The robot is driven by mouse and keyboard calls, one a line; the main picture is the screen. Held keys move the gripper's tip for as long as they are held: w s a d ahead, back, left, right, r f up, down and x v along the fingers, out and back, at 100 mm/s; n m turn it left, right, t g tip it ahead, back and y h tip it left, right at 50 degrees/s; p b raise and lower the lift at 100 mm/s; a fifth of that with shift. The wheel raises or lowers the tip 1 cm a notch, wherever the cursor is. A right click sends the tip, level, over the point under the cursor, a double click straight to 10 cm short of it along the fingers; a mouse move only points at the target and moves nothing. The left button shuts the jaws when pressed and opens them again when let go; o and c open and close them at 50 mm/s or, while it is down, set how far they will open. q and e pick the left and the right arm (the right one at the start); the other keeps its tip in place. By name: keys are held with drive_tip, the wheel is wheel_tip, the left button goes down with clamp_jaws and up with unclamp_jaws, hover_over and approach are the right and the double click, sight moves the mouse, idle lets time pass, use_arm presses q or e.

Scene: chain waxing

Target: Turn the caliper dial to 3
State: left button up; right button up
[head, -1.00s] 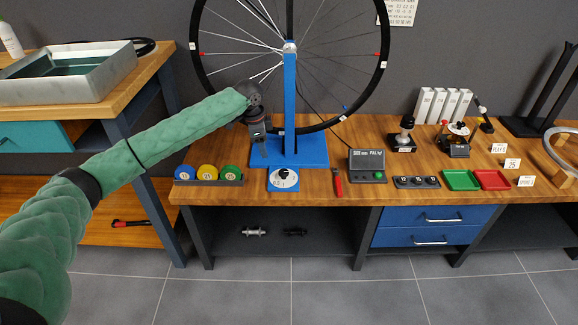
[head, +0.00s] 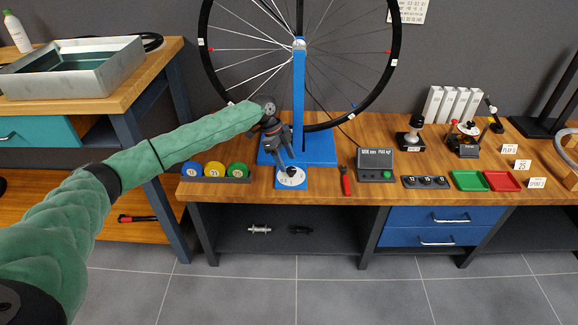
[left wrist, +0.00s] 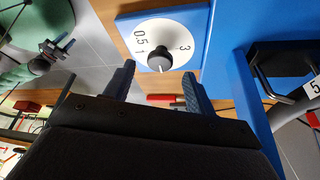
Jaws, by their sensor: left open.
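The caliper dial is a white round face (head: 291,178) on a blue plate, with a black knob in its middle. In the left wrist view the dial face (left wrist: 172,29) shows the marks 0.5, 1 and 3. Its black knob (left wrist: 158,58) carries a short white line that points down in that picture, towards none of the readable marks. My left gripper (head: 287,166) is over the dial. In the left wrist view its two fingers (left wrist: 158,76) are apart, with the knob ahead of the gap between them; contact cannot be told.
The blue wheel stand (head: 299,105) with its wheel rises just behind the dial. A red-handled tool (head: 346,181) and a grey box with a green button (head: 375,164) are to the right. Coloured round pucks (head: 214,170) sit in a rack to the left.

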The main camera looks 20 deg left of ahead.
sight(291, 169)
use_arm(q)
drive_tip(key=shift+x, duration=1.65)
